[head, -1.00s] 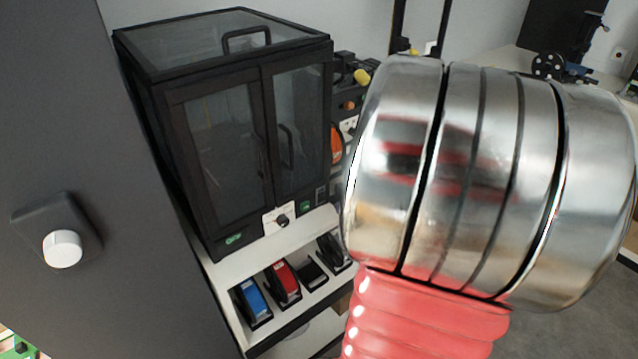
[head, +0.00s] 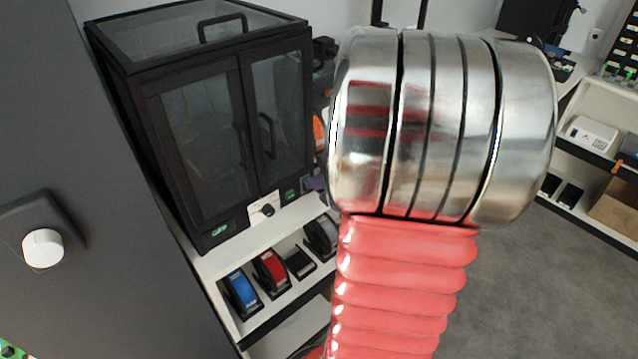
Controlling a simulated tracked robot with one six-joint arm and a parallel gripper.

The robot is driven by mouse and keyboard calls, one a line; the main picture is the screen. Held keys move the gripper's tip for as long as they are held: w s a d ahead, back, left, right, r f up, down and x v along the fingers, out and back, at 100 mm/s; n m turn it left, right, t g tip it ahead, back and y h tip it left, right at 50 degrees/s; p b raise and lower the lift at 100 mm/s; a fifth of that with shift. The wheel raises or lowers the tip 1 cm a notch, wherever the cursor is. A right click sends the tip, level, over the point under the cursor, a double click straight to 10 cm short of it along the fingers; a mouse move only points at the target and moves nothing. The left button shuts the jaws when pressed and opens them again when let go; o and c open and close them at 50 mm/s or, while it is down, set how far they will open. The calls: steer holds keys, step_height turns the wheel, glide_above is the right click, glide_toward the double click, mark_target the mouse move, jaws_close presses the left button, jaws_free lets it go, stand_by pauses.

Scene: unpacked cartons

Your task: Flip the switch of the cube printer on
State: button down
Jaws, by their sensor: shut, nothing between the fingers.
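A black box-shaped machine with glass doors, which looks like the cube printer (head: 190,165), stands on a white shelf unit left of centre. A small white plate with a dark knob (head: 266,210) is on its lower front edge, between two green-lit parts; it may be the switch, but its setting is too small to tell. My arm, a silver joint above a red ribbed sleeve, fills the middle right of the head view. My gripper is outside the picture. The arm hides what lies right of the printer.
A dark panel with a white round knob (head: 43,247) stands close at the left. A white shelf unit (head: 600,165) stands at the right. Grey floor (head: 540,290) is open at lower right.

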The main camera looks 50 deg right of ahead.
steer(key=shift+r, duration=0.1)
steer(key=shift+r, duration=0.65)
stand_by(0.3)
steer(key=shift+s, duration=0.1)
steer(key=shift+s+a+r, duration=0.1)
steer(key=shift+s, duration=0.45)
steer(key=d+v, duration=0.1)
steer(key=v, duration=1)
steer(key=shift+a+r, duration=0.45)
steer(key=shift+r, duration=0.15)
